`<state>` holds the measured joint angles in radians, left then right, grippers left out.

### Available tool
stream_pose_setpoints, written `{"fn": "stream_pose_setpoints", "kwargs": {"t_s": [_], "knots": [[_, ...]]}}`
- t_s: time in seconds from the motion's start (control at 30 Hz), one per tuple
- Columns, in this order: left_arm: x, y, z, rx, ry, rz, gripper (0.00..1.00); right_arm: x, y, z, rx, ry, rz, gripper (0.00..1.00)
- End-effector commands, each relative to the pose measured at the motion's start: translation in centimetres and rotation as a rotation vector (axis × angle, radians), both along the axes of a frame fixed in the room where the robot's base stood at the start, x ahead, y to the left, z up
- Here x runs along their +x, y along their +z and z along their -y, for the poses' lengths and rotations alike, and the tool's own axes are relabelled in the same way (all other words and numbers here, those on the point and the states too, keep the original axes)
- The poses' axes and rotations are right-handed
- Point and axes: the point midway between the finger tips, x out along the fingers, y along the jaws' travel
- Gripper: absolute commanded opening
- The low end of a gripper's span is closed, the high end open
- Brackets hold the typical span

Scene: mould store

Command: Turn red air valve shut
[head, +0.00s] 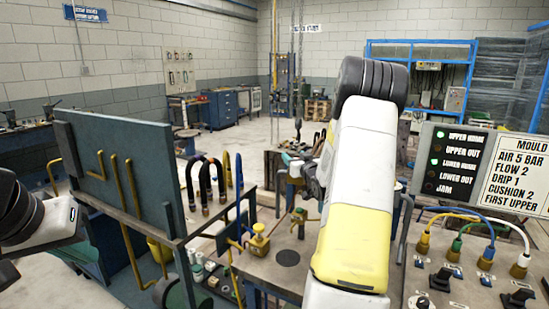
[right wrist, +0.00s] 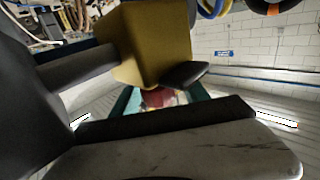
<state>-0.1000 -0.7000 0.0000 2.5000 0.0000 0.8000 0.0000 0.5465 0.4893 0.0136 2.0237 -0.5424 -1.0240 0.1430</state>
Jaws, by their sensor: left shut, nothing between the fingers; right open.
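A small dark-red part (right wrist: 155,97), probably the red valve, shows blurred in the right wrist view, beneath a large yellow block. It lies in line with the gap of my right gripper (right wrist: 180,95), whose dark fingers stand apart. I cannot tell whether they touch it. In the head view my white and yellow right arm covers the middle, and I cannot make out a red valve there. Only part of my left arm shows at the left edge. Its gripper is not clearly visible.
A bench holds a yellow fitting (head: 258,241) and bent hoses. A blue-grey upright plate (head: 118,165) stands at left. At right are a mould panel (head: 452,160), coloured hoses and black knobs (head: 441,278). Open floor lies behind the bench.

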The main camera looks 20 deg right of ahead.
Motion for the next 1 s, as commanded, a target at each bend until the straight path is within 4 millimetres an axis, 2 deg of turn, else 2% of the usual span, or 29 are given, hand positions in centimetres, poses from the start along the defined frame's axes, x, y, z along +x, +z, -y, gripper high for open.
{"fn": "stream_pose_setpoints", "kwargs": {"t_s": [0.07,0.3,0.33,0.67,1.0], "knots": [[0.0,0.0,0.0,0.0,0.0,0.0,0.0,-0.01,0.0,-0.01,0.0,0.0,0.0,0.51],[0.0,0.0,0.0,0.0,0.0,0.0,0.0,-0.03,0.0,-0.01,0.0,0.0,0.0,0.04],[0.0,0.0,0.0,0.0,0.0,0.0,0.0,-0.03,0.0,-0.01,0.0,0.0,0.0,0.0],[0.0,0.0,0.0,0.0,0.0,0.0,0.0,-0.04,0.0,-0.01,0.001,-0.035,0.0,0.0],[0.0,0.0,0.0,0.0,0.0,0.0,0.0,-0.1,0.01,0.39,0.001,-0.249,0.0,0.0]]}}
